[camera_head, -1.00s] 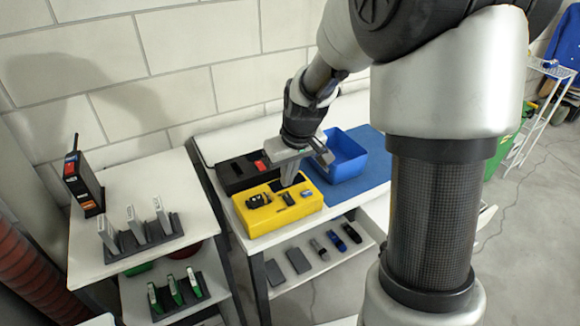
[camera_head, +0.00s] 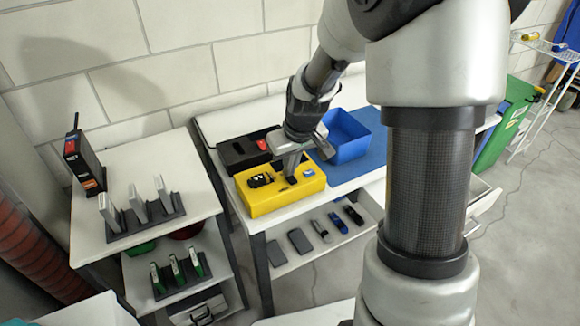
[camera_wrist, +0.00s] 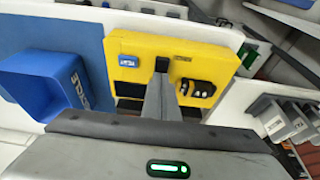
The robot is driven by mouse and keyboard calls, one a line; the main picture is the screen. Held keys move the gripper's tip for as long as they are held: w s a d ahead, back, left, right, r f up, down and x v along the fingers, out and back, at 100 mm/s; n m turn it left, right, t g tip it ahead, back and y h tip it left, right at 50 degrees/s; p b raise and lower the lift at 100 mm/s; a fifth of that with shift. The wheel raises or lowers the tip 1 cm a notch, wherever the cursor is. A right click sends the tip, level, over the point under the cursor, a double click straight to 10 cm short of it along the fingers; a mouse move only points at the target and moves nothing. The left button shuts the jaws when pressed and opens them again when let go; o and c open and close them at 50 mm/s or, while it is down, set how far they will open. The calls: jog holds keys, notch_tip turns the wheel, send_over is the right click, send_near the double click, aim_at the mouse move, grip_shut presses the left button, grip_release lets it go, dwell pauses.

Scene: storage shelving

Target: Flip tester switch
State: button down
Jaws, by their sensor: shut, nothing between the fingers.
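The yellow tester box (camera_head: 285,200) sits on the white table; it also shows in the wrist view (camera_wrist: 205,48). Its top carries black round parts (camera_head: 260,180) on the left and a small blue labelled part (camera_head: 309,173) on the right. In the wrist view the blue part (camera_wrist: 129,61) and black parts (camera_wrist: 197,88) lie either side of my fingers. My gripper (camera_head: 291,178) points down at the middle of the box top, shut and empty; its tips show in the wrist view (camera_wrist: 162,66). I cannot tell whether they touch. The switch is not clearly seen; the fingers cover that middle area.
A blue bin (camera_head: 345,150) stands right of the box on a blue mat (camera_head: 385,160). A black case (camera_head: 238,155) with a red part lies behind the box. A shelf (camera_head: 90,245) with upright grey devices stands left. Small devices lie on the lower shelf.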

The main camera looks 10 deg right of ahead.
jog(key=shift+s+f, duration=0.15)
jog(key=shift+s, duration=0.15)
jog(key=shift+s+d, duration=0.25)
jog(key=shift+s, duration=0.45)
